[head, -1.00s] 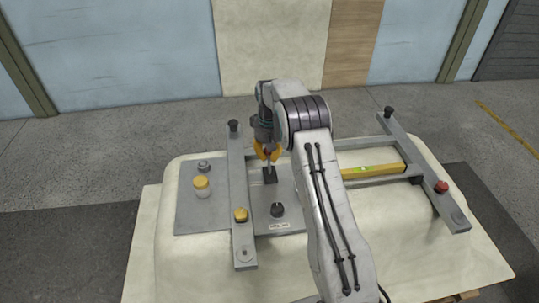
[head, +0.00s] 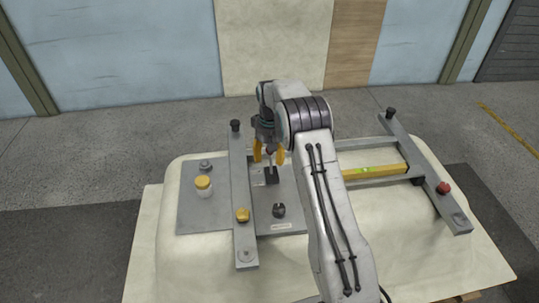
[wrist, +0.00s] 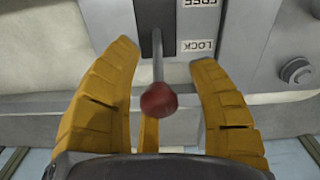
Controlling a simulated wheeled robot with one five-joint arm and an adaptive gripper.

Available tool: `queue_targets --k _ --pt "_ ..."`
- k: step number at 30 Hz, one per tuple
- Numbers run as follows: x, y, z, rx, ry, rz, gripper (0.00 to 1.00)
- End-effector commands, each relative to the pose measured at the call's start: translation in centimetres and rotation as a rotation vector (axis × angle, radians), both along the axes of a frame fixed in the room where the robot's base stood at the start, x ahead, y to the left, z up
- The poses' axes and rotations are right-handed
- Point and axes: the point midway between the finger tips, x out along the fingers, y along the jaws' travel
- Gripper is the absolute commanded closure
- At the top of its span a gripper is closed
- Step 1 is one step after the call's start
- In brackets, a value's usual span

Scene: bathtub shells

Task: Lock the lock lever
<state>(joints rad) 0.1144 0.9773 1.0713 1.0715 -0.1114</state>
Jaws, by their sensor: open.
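The lock lever (wrist: 158,62) is a thin grey rod with a dark red ball knob (wrist: 158,101).
A black knob (head: 279,210) stands in front. A yellow level (head: 372,172) and another grey bar (head: 425,170) lie to the right.

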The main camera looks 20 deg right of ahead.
Motion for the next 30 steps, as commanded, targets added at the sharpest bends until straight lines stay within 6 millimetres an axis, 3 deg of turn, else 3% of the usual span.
queue_targets --k 8,21,30 --pt "0.0 0.0 0.8 0.0 -0.001 -0.001 0.47" --pt "-0.1 0.0 7.9 0.0 -0.003 0.0 0.47" --pt "-0.2 0.1 11.2 0.0 -0.002 0.0 0.47"
